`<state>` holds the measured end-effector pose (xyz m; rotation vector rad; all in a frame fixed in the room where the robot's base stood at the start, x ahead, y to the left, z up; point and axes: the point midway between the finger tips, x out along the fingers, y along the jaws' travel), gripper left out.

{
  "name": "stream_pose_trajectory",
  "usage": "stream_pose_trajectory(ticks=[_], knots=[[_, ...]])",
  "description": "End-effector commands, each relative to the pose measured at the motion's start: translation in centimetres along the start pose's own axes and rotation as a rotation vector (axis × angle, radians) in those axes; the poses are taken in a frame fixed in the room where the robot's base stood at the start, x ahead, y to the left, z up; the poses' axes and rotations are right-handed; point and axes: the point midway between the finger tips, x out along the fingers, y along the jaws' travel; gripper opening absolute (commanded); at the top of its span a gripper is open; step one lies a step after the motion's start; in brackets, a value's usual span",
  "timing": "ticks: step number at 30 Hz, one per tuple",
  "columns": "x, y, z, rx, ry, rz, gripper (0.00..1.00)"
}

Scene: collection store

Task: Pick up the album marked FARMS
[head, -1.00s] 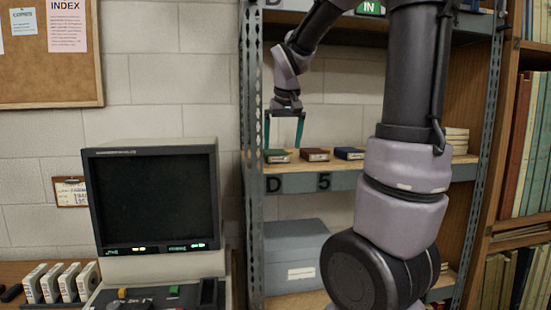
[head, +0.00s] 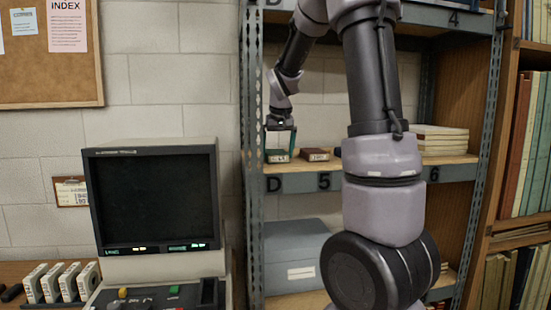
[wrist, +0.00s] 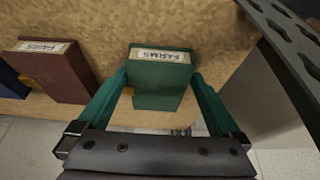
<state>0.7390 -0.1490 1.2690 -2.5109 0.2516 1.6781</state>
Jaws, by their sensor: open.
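The green album (wrist: 158,80) lies on the wooden shelf; its white label reads FARMS, upside down in the wrist view. It also shows at the left end of the shelf in the head view (head: 277,157). My gripper (wrist: 160,76) is open, with one green finger on each side of this album. The fingers are around it, with a gap at least on the right; whether the left finger touches it I cannot tell. The gripper also shows low over the album in the head view (head: 281,142).
A dark red album (wrist: 58,70) lies left of the green one in the wrist view, and a blue album (wrist: 10,82) beyond it. A perforated metal upright (wrist: 285,40) stands close on the right. A grey box (head: 295,255) is on the shelf below.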

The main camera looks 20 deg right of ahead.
Motion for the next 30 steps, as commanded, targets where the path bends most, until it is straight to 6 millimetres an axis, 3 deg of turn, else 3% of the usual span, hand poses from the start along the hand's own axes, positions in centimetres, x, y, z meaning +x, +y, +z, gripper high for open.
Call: stream_pose_trajectory(ticks=[6, 12, 23, 30], knots=[[0.1, 0.0, 0.0, 0.000, 0.000, 0.000, 1.00], [0.1, 0.0, 0.0, 0.000, 0.000, 0.000, 0.23], [-0.5, 0.0, 0.0, 0.001, 0.002, -0.001, 0.22], [-3.1, 0.0, -0.9, 0.000, 0.004, -0.001, 0.22]])
